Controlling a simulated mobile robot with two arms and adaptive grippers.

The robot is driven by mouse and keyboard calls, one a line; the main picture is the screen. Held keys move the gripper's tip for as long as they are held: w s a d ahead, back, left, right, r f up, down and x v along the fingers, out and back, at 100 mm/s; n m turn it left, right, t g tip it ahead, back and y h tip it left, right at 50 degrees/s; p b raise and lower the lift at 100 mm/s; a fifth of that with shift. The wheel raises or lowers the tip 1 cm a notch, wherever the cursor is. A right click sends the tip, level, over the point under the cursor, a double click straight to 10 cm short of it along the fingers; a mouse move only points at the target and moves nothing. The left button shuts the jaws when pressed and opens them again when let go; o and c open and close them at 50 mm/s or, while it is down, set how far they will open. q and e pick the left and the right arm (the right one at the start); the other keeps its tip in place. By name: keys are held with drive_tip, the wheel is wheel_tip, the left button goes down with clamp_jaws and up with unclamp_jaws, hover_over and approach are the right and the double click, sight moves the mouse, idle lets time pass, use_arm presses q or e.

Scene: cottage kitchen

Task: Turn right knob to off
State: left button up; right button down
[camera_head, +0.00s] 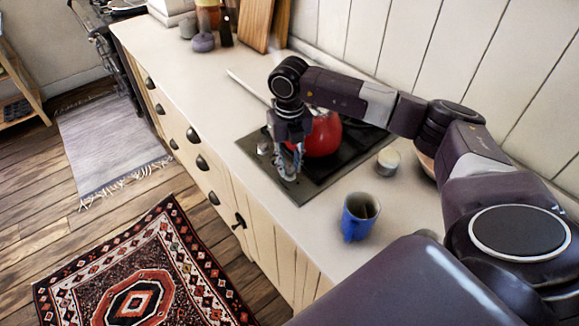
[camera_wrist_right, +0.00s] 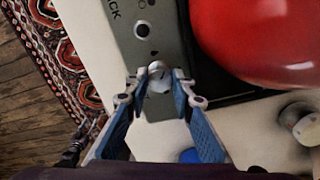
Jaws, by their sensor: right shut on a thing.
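The dark cooktop (camera_head: 300,196) is set into the pale counter, with a red kettle (camera_head: 323,137) on it. My right gripper (camera_head: 289,175) reaches down over the cooktop's front strip, at its near end. In the right wrist view, a small silvery right knob (camera_wrist_right: 157,70) sits between the fingertips of my right gripper (camera_wrist_right: 158,80), which is shut on it. The gripper hides this knob in the head view. A second, left knob (camera_head: 263,148) stands clear to the left of the gripper. My left gripper is out of view.
A blue mug (camera_head: 358,217) stands on the counter (camera_head: 312,222) just right of the cooktop. A small pale jar (camera_head: 387,161) stands near the cooktop's right edge. Cutting boards (camera_head: 257,24) and bottles are at the back. The red kettle is close to the gripper.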

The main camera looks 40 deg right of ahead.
sight(290, 167)
drive_tip(key=m+b, duration=0.1)
drive_tip(key=m, duration=0.4)
drive_tip(key=shift+d+m, duration=0.1)
drive_tip(key=shift+m, duration=0.2)
drive_tip(key=m+b, duration=0.1)
drive_tip(key=m, duration=0.4)
drive_tip(key=shift+r, duration=0.1)
drive_tip(key=shift+m, duration=0.3)
drive_tip(key=c, duration=1.9)
unclamp_jaws()
drive_tip(key=shift+c, duration=0.2)
wheel_tip(290, 167, up, 12)
